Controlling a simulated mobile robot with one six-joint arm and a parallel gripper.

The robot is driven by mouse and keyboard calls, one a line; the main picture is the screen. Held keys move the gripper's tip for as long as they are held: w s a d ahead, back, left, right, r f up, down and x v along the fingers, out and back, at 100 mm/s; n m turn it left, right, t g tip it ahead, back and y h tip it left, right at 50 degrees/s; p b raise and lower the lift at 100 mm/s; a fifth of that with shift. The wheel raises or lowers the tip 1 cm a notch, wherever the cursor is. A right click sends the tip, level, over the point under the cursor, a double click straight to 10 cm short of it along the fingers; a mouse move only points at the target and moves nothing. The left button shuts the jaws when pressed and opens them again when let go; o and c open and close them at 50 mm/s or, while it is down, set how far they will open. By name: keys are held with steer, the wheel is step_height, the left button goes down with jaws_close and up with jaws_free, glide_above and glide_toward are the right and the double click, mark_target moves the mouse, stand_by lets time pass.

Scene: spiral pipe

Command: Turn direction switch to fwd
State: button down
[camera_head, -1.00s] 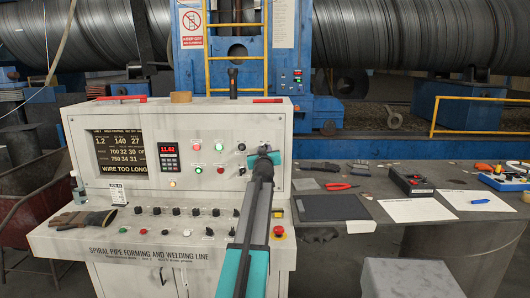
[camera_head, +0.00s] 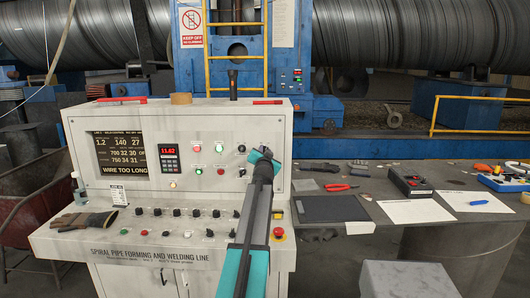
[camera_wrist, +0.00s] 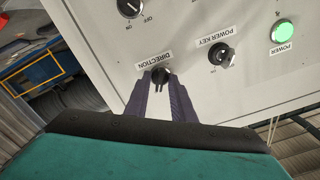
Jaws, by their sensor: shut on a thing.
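The direction switch (camera_wrist: 160,74) is a black knob under a "DIRECTION" label on the pale control panel. It shows upside down in the wrist view. The two dark purple fingers of my gripper (camera_wrist: 162,88) sit on either side of its handle, shut on it. In the head view my gripper (camera_head: 262,156) is at the right part of the panel face and hides the switch. I cannot read the positions marked around the switch.
The power key (camera_wrist: 221,54) and a lit green power light (camera_wrist: 283,32) are close beside the switch. An on/off knob (camera_wrist: 130,7) is also near. The console (camera_head: 150,225) has more knobs on its sloped ledge. A table with papers (camera_head: 417,211) stands at the right.

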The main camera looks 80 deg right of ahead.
stand_by(0.4)
steer(key=c, duration=1.9)
jaws_free()
steer(key=shift+o, duration=0.2)
steer(key=shift+a, duration=0.15)
steer(key=s+a+b, duration=0.1)
steer(key=a+b, duration=0.1)
steer(key=a, duration=1.1)
steer(key=shift+s+a, duration=0.25)
steer(key=shift+s, duration=0.15)
